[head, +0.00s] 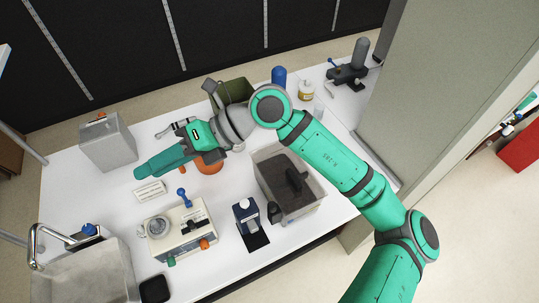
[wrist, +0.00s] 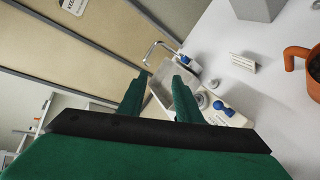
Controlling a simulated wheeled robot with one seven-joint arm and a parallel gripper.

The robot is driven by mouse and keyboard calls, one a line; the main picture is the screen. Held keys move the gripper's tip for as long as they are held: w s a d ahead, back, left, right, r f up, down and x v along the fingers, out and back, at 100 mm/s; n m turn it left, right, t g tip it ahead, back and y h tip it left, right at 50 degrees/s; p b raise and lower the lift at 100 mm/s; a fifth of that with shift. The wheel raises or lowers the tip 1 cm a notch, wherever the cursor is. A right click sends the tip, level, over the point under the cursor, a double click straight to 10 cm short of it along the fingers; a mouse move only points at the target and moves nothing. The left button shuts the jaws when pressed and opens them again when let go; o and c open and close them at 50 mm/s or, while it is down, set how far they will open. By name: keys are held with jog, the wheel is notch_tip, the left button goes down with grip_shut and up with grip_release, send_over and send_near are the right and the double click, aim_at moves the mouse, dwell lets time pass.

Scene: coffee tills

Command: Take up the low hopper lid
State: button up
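A low grey bin (head: 317,203) stands on the counter right of centre in the head view. The bin does not show in the wrist view.
A grey box (head: 108,143) is at far left, an orange pot (head: 209,165) under my wrist, a green crate (head: 237,90) behind.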

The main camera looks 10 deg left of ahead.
jog(key=w+d+f+m+t+h, duration=0.2)
jog(key=w+d+f+t+h, duration=0.1)
jog(key=w+d+f+h, duration=0.55)
jog(key=m+t+h, duration=0.2)
jog(key=t+h, duration=0.1)
jog(key=h, duration=0.1)
send_over(294, 178)
jog(key=shift+f, duration=3.95)
grip_shut()
